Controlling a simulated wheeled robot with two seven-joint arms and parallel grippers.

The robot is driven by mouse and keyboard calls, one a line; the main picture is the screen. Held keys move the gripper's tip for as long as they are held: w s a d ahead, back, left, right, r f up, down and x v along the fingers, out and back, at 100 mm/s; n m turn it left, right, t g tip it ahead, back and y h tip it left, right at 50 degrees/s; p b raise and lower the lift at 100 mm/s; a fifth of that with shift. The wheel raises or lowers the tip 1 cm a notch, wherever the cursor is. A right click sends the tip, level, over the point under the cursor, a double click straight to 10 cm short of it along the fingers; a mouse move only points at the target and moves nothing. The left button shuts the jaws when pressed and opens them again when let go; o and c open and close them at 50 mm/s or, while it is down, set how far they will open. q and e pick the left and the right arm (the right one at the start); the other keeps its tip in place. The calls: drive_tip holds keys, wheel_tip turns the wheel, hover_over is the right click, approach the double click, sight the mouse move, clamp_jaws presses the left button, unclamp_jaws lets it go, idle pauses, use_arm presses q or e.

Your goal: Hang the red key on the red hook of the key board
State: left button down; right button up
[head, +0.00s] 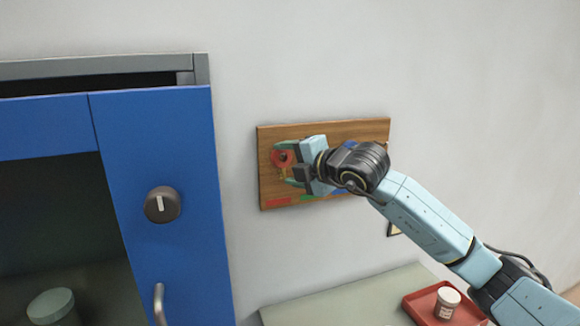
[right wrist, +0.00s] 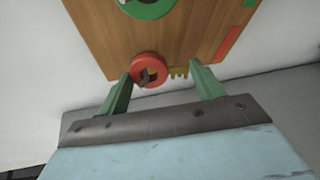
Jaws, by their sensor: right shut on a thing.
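The red key has a round red head (head: 283,158) and a brass-coloured toothed end (right wrist: 179,72). It is upright in the head view, at the left end of the wooden key board (head: 268,185). My right gripper (head: 290,168) is at the board with its green fingers on either side of the key, shut on it. In the right wrist view the red head (right wrist: 149,69) is by the left finger and the teeth are near the right one. A dark piece shows in the head's opening; I cannot tell whether the hook passes through it. My left gripper is out of view.
Red (head: 277,202) and green (head: 307,197) labels line the board's lower edge. A green ring (right wrist: 148,9) is farther along the board. A blue cabinet (head: 165,260) stands left. A red tray (head: 420,306) with a white jar (head: 447,303) is lower right.

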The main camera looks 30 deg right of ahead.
idle(0.4)
drive_tip(key=o, duration=1.1)
drive_tip(key=shift+c, duration=0.2)
drive_tip(key=shift+s+d, duration=0.1)
drive_tip(key=shift+s, duration=0.2)
drive_tip(key=b+v, duration=0.5)
drive_tip(key=v, duration=0.7)
drive_tip(key=shift+s+b, duration=0.3)
drive_tip(key=shift+b, duration=0.1)
drive_tip(key=shift+r, duration=0.15)
